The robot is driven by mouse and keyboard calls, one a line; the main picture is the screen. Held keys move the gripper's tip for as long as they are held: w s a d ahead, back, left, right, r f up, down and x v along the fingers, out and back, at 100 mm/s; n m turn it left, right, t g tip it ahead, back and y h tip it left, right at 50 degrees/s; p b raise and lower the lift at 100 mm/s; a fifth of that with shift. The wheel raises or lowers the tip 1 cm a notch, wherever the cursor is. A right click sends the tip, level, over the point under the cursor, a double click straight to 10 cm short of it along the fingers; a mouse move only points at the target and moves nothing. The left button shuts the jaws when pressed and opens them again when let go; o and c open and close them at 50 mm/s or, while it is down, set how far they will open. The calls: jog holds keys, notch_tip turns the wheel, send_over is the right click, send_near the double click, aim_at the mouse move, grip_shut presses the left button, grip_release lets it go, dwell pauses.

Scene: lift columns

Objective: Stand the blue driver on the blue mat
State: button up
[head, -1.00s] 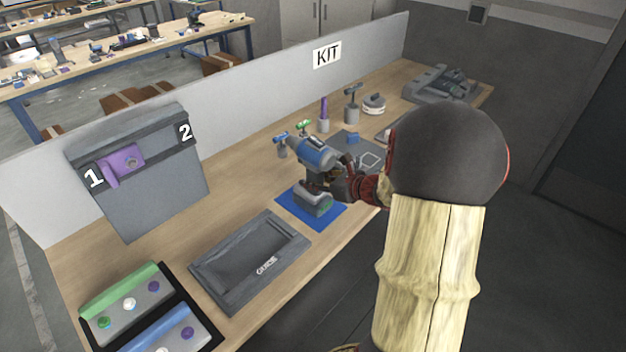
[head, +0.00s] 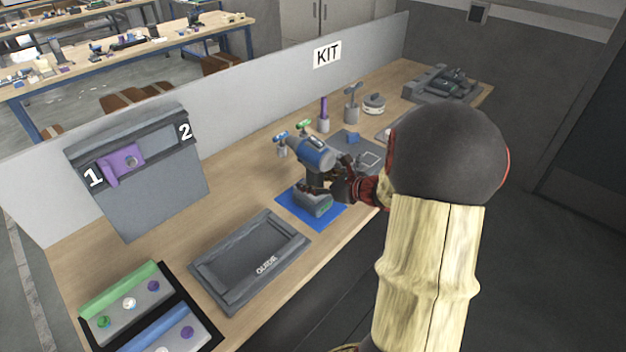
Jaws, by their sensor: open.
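The blue driver (head: 314,153) stands upright on its grey base on the blue mat (head: 288,205), in the middle of the head view. The mat shows around the base on its left and front. My gripper (head: 340,188) is just right of the driver's handle, with its fingers open close to it. Whether the fingers touch the handle cannot be told. My arm hides part of the bench to the right of the mat.
A grey guide tray (head: 215,270) lies in front of the mat. A panel with a purple handle (head: 121,163) stands at left. Small tools, including a purple one (head: 323,112), stand behind the driver. A low wall marked KIT (head: 327,55) runs along the back.

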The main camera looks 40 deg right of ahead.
jog(key=v, duration=1.2)
jog(key=shift+r, duration=0.15)
jog(key=s+a+f+n+g+y, duration=0.1)
jog(key=s+a+f+n+g, duration=0.1)
jog(key=s+a+n+g, duration=0.45)
jog(key=s+a+f+n+g+y, duration=0.1)
jog(key=s+a+f+n+g, duration=0.15)
jog(key=a+n, duration=0.8)
jog(key=s+a+r+n+t+h, duration=0.1)
jog(key=a+r+n+h, duration=0.2)
jog(key=a+r+n, duration=0.8)
jog(key=a+n, duration=0.4)
jog(key=n, duration=0.3)
jog(key=shift+r+p, duration=0.35)
jog(key=shift+r, duration=0.05)
